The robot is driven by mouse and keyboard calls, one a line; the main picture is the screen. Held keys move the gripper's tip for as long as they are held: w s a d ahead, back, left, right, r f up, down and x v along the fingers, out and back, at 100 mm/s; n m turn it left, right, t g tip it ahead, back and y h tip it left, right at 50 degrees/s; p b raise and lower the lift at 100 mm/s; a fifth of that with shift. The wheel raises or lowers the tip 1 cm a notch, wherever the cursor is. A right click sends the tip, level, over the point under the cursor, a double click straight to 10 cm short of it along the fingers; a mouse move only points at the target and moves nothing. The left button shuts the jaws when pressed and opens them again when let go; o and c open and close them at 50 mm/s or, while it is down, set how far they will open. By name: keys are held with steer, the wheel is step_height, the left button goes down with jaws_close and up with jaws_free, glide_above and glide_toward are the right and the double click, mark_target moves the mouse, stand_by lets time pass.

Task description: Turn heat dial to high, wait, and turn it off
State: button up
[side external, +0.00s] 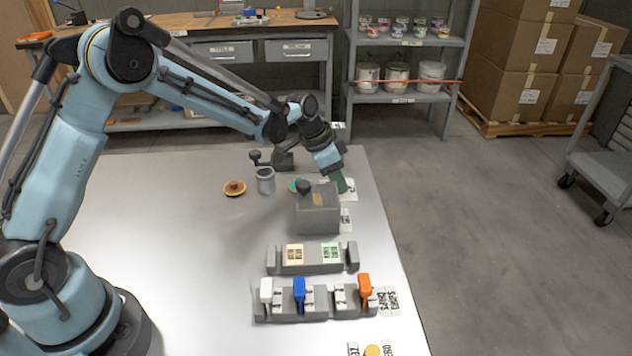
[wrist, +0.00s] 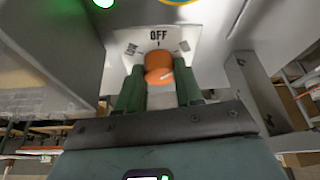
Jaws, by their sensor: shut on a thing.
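The heat dial is an orange knob (wrist: 158,66) on a pale plate (wrist: 195,42) in the wrist view. The plate reads OFF above the knob and LOW at its left; the lettering at its right is too slanted to read. A short dark tick sits under OFF. A white mark shows on the knob's lower right; I cannot tell the exact setting. My gripper (wrist: 158,88) has its green fingers shut on the knob. In the side view my gripper (side external: 342,184) is at the far right side of the grey box (side external: 318,220), and the dial is hidden.
Left of the box are a grey cup (side external: 265,181) and a small brown-topped dish (side external: 234,188). In front stand a block rack (side external: 313,268) and a rack with white, blue and orange handles (side external: 318,312). The tabletop's left middle is clear. The table's right edge is near.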

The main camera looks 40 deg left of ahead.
steer(key=n+y, duration=0.1)
steer(key=n, duration=0.2)
steer(key=n+y, duration=0.1)
steer(key=n, duration=0.2)
steer(key=shift+d+t, duration=0.15)
steer(key=shift+t, duration=0.25)
stand_by(0.3)
steer(key=o, duration=1)
steer(key=shift+o, duration=0.2)
steer(key=v, duration=1.2)
steer(key=shift+d, duration=0.15)
steer(key=shift+s, duration=0.1)
